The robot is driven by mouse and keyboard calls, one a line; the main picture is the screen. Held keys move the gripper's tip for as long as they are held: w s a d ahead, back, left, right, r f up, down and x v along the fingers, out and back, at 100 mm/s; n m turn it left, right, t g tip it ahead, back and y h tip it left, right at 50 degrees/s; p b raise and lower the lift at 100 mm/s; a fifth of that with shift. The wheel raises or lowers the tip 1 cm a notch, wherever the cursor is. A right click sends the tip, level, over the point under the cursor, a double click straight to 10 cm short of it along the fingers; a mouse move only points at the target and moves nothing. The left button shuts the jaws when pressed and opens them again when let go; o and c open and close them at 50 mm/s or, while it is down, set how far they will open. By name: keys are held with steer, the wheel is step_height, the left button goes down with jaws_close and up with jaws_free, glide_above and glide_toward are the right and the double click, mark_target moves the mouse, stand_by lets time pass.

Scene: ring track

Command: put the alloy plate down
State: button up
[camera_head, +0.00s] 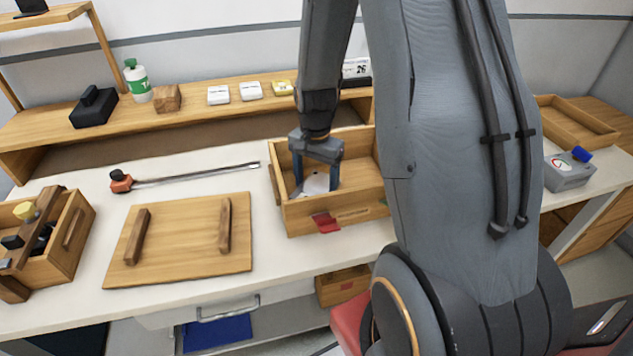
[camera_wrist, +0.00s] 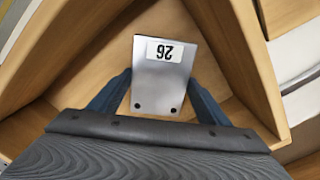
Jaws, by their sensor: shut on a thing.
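The alloy plate (camera_wrist: 160,82) is a flat silver piece with a white label reading 26 and two small holes near one edge. It also shows in the head view as a pale shape (camera_head: 316,184) between the fingers. My gripper (camera_head: 316,186) points down inside a wooden box (camera_head: 345,214) on the bench. Its blue fingers (camera_wrist: 158,92) are shut on the plate from both sides. The box walls surround the plate in the wrist view. I cannot tell whether the plate touches the box floor.
A wooden board with two handles (camera_head: 180,250) lies left of the box. Behind it lies a long rod with an orange and black end (camera_head: 190,176). A wooden tool crate (camera_head: 60,245) stands far left. A shelf (camera_head: 190,115) with small items runs behind. My arm hides the box's right side.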

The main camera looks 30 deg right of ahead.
mark_target(316, 188)
steer(key=shift+f, duration=0.15)
steer(key=o, duration=1.5)
steer(key=shift+c, duration=0.2)
step_height(316, 188, up, 12)
steer(key=b, duration=0.2)
steer(key=shift+r, duration=0.2)
